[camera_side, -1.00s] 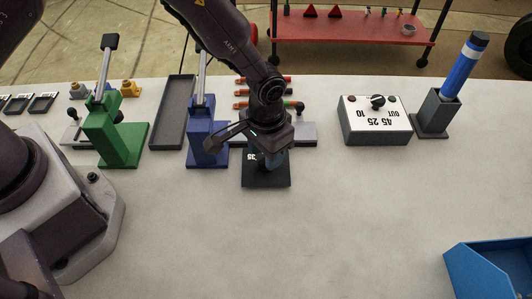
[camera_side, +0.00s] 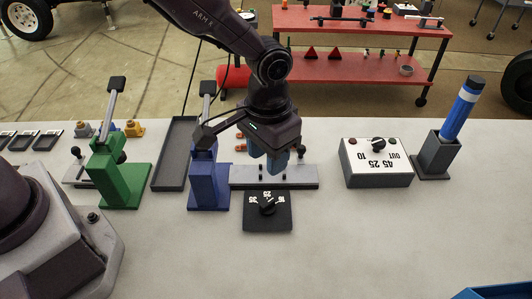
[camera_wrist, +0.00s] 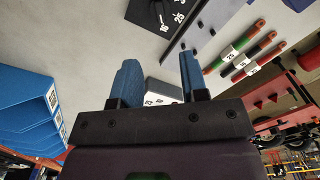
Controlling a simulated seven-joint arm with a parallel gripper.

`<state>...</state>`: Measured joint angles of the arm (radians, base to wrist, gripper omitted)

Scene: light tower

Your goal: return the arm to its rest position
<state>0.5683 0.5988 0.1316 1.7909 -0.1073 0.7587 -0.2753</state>
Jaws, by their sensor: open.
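My gripper (camera_side: 276,168) hangs from the arm above the table, near the upper middle of the side view. In the wrist view its two blue fingers (camera_wrist: 158,64) stand apart with nothing between them. A black dial block (camera_side: 267,222) with a knob and white numbers lies on the table, below and just in front of the gripper. It also shows at the top of the wrist view (camera_wrist: 144,14). The gripper is clear of the block.
A blue lever stand (camera_side: 208,186) is close left of my gripper, with a green one (camera_side: 118,185) farther left. A white dial box (camera_side: 376,165) and a holder (camera_side: 435,158) with a blue cylinder stand right. The front table is clear; a blue bin (camera_side: 495,293) sits front right.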

